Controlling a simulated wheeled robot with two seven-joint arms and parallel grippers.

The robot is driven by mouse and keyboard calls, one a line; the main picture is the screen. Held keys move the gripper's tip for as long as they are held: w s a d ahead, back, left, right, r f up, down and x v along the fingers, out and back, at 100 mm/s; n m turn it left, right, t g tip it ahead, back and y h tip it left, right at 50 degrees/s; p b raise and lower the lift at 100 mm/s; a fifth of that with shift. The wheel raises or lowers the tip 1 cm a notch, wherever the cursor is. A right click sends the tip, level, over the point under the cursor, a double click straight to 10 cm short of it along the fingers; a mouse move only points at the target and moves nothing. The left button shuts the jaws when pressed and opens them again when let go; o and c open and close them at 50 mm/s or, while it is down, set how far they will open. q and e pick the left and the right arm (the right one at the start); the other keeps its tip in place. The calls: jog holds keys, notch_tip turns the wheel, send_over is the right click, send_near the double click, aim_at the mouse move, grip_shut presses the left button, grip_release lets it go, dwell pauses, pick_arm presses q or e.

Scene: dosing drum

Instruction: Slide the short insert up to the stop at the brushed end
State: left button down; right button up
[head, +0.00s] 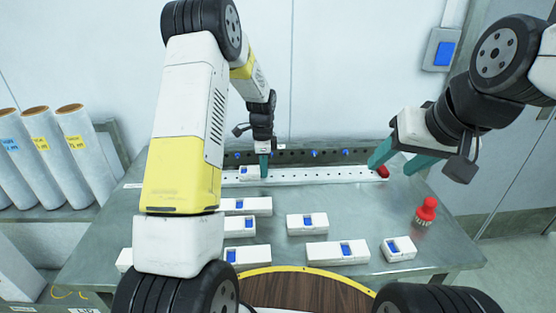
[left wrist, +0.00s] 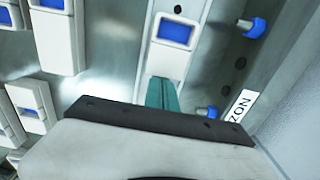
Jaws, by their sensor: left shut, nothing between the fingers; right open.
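A white insert with a blue window (head: 249,172) lies in the long pale rail (head: 320,175) at the back of the table. It also shows in the left wrist view (left wrist: 166,60). My left gripper (head: 264,170) is shut and empty, its teal fingers (left wrist: 161,93) down at the insert's right end in the head view. They look close against that end; contact is not certain. A red block (head: 383,171) sits at the rail's right end. My right gripper (head: 396,166) is open and empty, above and near that end. The rail's left part is partly hidden by my left arm.
Several other white inserts with blue windows, such as a short one (head: 398,250) and a longer one (head: 338,253), lie on the metal table. A red-knobbed brush (head: 426,211) stands at the right. A perforated strip with blue pegs (head: 315,153) runs behind the rail.

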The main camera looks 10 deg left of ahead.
pick_arm(q)
jog(key=s+a, duration=0.1)
jog(key=a, duration=0.7)
jog(key=s+a, duration=0.2)
jog(key=a, duration=0.7)
jog(key=s+a, duration=0.2)
jog(key=a, duration=0.7)
jog(key=shift+s+a, duration=0.1)
jog(key=shift+s, duration=0.1)
jog(key=shift+w+d, duration=0.1)
jog(key=shift+d, duration=0.25)
jog(key=d, duration=0.2)
jog(key=shift+w+d, duration=0.3)
jog(key=shift+d+r, duration=0.3)
jog(key=shift+r, duration=0.45)
notch_tip(320, 180, up, 9)
jog(key=shift+f, duration=0.2)
